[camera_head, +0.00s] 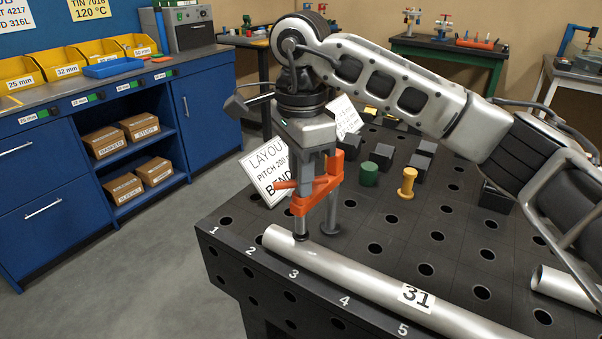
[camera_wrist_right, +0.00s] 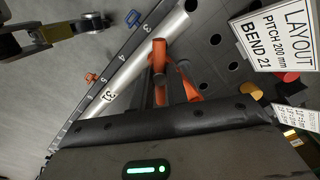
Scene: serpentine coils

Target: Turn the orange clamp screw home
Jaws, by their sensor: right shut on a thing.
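The orange clamp (camera_head: 322,190) stands on the dark holed table beside the near end of a long silver pipe (camera_head: 350,277). Its dark foot (camera_head: 302,236) reaches down to the pipe near marks 2 and 3; I cannot tell how hard it presses. My right gripper (camera_head: 312,172) points down from above, its fingers shut on the top of the orange clamp screw, with an orange handle bar (camera_head: 286,184) sticking out left. In the right wrist view the orange clamp (camera_wrist_right: 158,54) shows between and beyond the dark fingers, which partly hide it. I cannot make out my left gripper.
The perforated table (camera_head: 235,255) carries a green cylinder (camera_head: 369,174), a yellow peg (camera_head: 407,182), dark blocks (camera_head: 382,156) and a tilted layout card (camera_head: 263,174) close behind the clamp. A second pipe (camera_head: 565,287) lies at the right. Blue cabinets (camera_head: 45,205) stand left across open floor.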

